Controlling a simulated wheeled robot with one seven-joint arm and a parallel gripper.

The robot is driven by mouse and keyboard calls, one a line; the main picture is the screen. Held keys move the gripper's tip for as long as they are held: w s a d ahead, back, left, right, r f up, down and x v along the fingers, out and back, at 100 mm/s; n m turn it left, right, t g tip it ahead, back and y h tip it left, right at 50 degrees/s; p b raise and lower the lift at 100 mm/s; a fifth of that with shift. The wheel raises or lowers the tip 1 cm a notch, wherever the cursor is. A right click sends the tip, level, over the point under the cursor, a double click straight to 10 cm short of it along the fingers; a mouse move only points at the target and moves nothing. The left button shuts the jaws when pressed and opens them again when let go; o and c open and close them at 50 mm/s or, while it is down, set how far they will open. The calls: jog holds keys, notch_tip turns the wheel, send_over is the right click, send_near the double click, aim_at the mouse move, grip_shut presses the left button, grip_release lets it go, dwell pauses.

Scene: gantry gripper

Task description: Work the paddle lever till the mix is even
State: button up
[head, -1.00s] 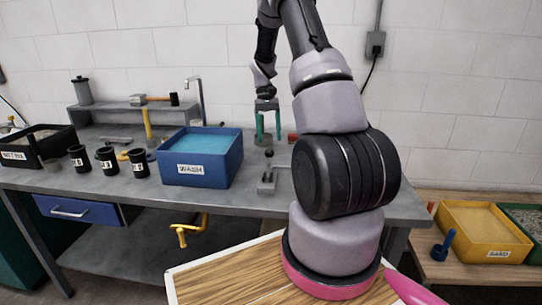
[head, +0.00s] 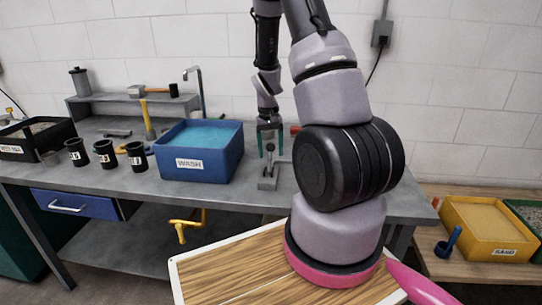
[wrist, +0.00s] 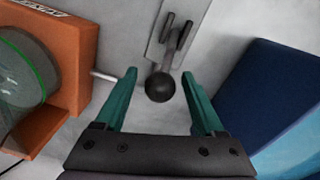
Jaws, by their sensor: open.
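The lever, a grey stem with a round black knob (wrist: 159,87), rises from a grey metal base plate (head: 267,184) on the bench, right of the wash tub. My gripper (head: 270,146) has teal fingers and points down over the lever. In the wrist view my gripper (wrist: 159,75) is open, with one finger on each side of the knob and a gap on both sides. An orange housing (wrist: 70,60) with a clear, green-rimmed vessel (wrist: 22,75) stands left of the lever there. The vessel's contents are not clear. My arm hides most of this housing in the head view.
The blue wash tub (head: 190,165) stands close to the lever; its wall (wrist: 250,85) is near my fingers in the wrist view. A yellow sand tray (head: 490,245) sits at right.

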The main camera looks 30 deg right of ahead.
jog(key=shift+f, duration=1.15)
grip_shut()
dwell(0.6)
